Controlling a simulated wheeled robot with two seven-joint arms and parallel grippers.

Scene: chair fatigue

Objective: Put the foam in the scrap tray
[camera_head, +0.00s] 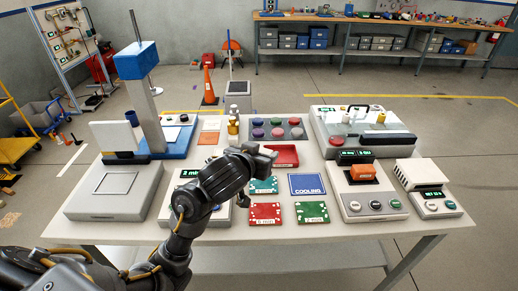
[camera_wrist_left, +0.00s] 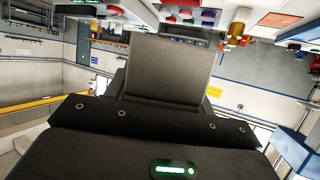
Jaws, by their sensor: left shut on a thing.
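My left gripper (camera_head: 262,158) is over the middle of the table, beside and partly in front of the red scrap tray (camera_head: 295,158). It is shut on a dark grey block, which I take to be the foam (camera_wrist_left: 170,70); the block fills the middle of the left wrist view beyond the gripper body. In the head view the block is hard to tell from the dark fingers. The visible part of the red tray looks empty; its left part is hidden by the gripper. My right gripper is not in view.
A blue cooling pad (camera_head: 307,184), a red card (camera_head: 265,214) and a green card (camera_head: 312,212) lie in front. A panel with coloured knobs (camera_head: 276,140) is behind. A press (camera_head: 145,100) stands left; a machine with an orange block (camera_head: 362,173) stands right.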

